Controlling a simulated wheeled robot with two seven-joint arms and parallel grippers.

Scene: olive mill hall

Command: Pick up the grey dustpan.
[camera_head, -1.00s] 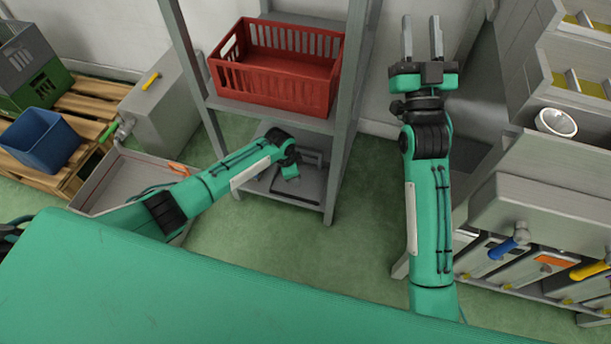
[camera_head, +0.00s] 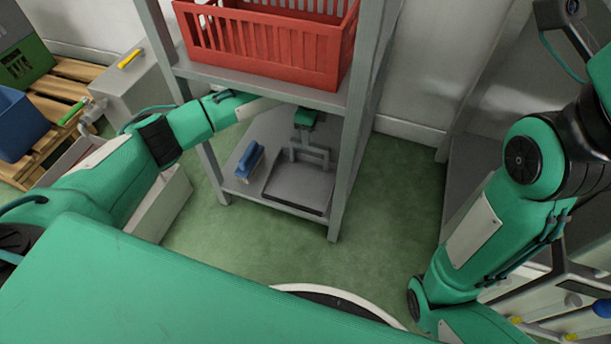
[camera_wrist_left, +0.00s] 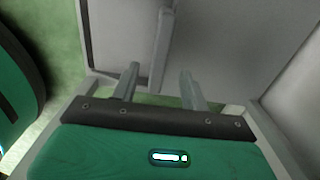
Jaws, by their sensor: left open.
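The grey dustpan (camera_head: 298,188) lies on the lowest shelf board of the grey rack, with a dark front edge facing me. My left gripper (camera_head: 308,148) reaches in under the middle shelf and hangs over the back of the dustpan, its fingers apart. In the left wrist view my left gripper (camera_wrist_left: 160,72) is open, and a grey bar shows beyond and between the fingers.
A blue brush (camera_head: 250,160) lies left of the dustpan on the same board. A red crate (camera_head: 265,48) stands on the shelf above. Rack posts (camera_head: 345,180) flank the opening. A blue bin (camera_head: 18,125) is at far left.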

